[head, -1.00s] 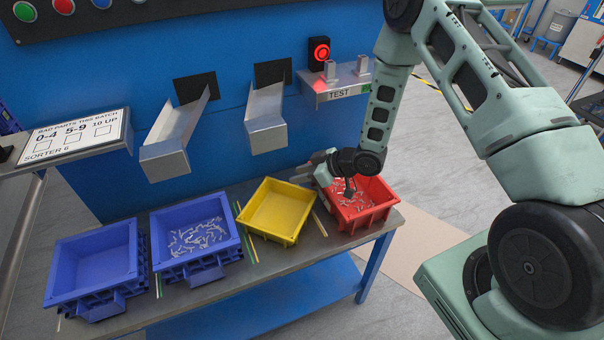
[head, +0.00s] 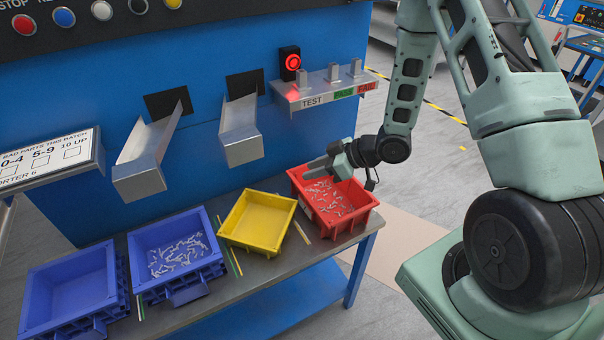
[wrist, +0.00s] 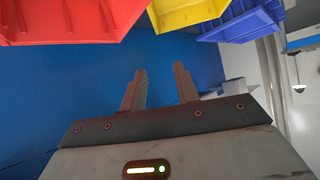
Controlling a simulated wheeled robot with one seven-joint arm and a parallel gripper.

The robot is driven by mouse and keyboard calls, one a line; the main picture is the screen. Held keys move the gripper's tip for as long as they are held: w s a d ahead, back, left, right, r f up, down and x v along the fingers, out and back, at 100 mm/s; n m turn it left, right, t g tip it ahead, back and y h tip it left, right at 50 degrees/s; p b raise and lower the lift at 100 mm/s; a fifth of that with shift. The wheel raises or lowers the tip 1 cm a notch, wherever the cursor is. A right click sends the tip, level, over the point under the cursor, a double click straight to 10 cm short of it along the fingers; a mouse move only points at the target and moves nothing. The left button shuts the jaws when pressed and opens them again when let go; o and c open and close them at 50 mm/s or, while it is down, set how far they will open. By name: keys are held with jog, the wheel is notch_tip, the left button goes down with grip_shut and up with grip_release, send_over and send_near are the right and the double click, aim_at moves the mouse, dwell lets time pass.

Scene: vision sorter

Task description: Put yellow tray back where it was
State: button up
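The yellow tray (head: 259,222) stands empty on the bench, between a blue tray of parts and the red tray, turned slightly. In the wrist view it shows at the top middle (wrist: 185,12). My gripper (head: 308,172) is at the back left of the red tray (head: 338,222), its fingers pointing left in the head view. In the wrist view my gripper (wrist: 160,88) has its two fingers apart with nothing between them. It is apart from the yellow tray. Thin coloured strips lie on the bench on both sides of the yellow tray.
A blue tray with loose parts (head: 180,283) and an empty blue tray (head: 70,290) stand to the left. The red tray holds loose parts. Two metal chutes (head: 150,160) and a labelled shelf (head: 325,95) jut from the blue machine above. A red light glows above the shelf.

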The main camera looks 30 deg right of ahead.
jog(key=s+a+r+g+h, duration=0.2)
jog(key=s+a+r+h, duration=0.25)
jog(key=a+r, duration=0.6)
jog(key=s+a+r+g+h, duration=0.1)
jog(key=s+a+r+g, duration=0.1)
jog(key=s, duration=0.9)
jog(key=s+a+r+m+g+h, duration=0.1)
jog(key=s+a+r, duration=0.4)
jog(key=s, duration=0.5)
jog(key=g+h, duration=0.1)
jog(key=g, duration=0.1)
jog(key=shift+s+r+g, duration=0.25)
jog(key=shift+s+g, duration=0.05)
jog(key=shift+s, duration=0.1)
